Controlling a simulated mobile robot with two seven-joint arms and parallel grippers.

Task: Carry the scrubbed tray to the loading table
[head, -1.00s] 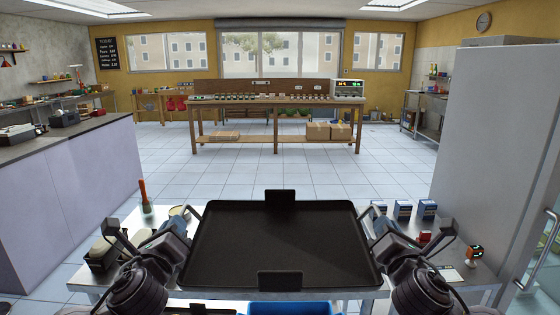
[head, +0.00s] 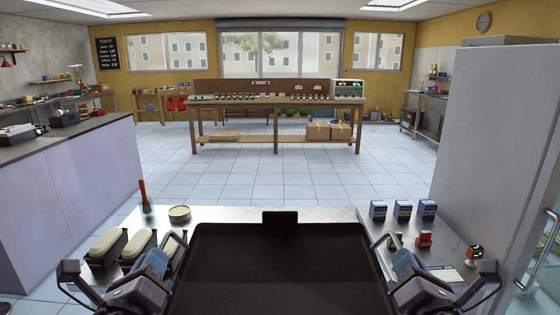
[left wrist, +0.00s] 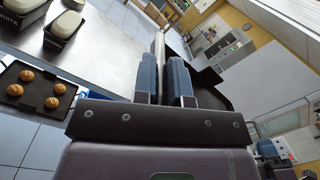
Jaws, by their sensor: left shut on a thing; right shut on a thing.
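The dark, flat tray (head: 285,265) is level in front of me and looks empty where it shows; its near part is cut off by the picture's bottom edge. A black upright tab (head: 280,217) stands at its far edge. My left gripper (head: 172,262) is shut on the tray's left side, and its fingers also show in the left wrist view (left wrist: 166,82). My right gripper (head: 396,262) is shut on the tray's right side. A steel table (head: 232,214) lies beyond and partly under the tray. No label shows which table is the loading table.
On the steel table are dough tins (head: 108,246), a round tin (head: 179,213), a red-handled tool (head: 144,196), blue boxes (head: 402,210) and a red item (head: 424,239). A wooden bench (head: 277,98) stands far off across clear floor. A tall grey cabinet (head: 490,150) is at right.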

